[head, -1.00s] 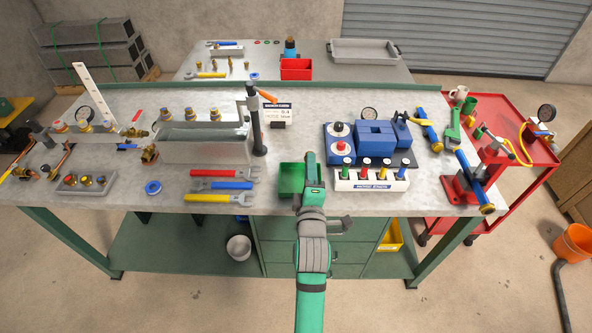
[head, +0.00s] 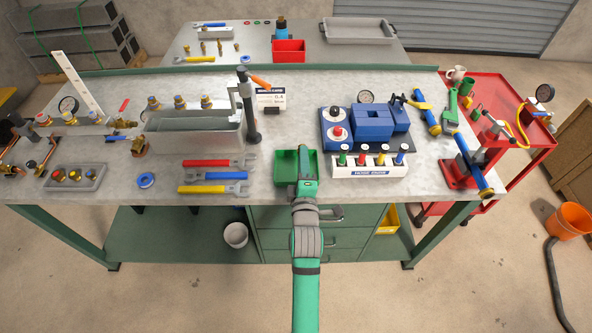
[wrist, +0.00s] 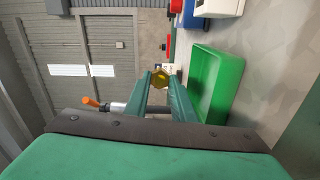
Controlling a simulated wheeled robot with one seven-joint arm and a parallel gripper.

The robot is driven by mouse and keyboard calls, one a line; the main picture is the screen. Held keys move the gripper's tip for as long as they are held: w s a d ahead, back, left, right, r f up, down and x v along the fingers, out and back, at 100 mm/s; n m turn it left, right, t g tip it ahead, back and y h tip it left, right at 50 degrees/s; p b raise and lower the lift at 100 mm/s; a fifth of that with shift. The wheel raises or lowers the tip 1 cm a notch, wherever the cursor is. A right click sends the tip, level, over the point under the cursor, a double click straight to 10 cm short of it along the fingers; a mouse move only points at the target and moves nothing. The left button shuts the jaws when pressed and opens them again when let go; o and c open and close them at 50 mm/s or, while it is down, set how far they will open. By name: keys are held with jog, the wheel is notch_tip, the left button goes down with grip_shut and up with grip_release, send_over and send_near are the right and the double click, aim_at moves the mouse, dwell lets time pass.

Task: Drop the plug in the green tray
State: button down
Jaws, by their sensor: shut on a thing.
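My gripper (wrist: 158,92) is shut on a yellow, brass-coloured plug (wrist: 161,79), held between the fingertips. In the head view my gripper (head: 304,152) is over the green tray (head: 283,168), covering part of its right side, and hides the plug. The tray sits near the bench's front edge. In the wrist view, which is turned sideways, the tray (wrist: 218,82) lies to the right of the fingers, with a gap between. It looks empty where it shows.
A white rack of coloured pegs (head: 370,170) stands just right of the tray. Several wrenches (head: 215,176) lie to its left. A black post (head: 247,105) and a grey metal trough (head: 190,135) stand behind left. Bare bench lies behind the tray.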

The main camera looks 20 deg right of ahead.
jog(key=shift+w+f, duration=0.1)
jog(key=c, duration=1.4)
grip_release()
jog(key=shift+c, duration=0.2)
jog(key=v, duration=1)
jog(key=shift+s, duration=0.4)
jog(key=shift+a, duration=0.2)
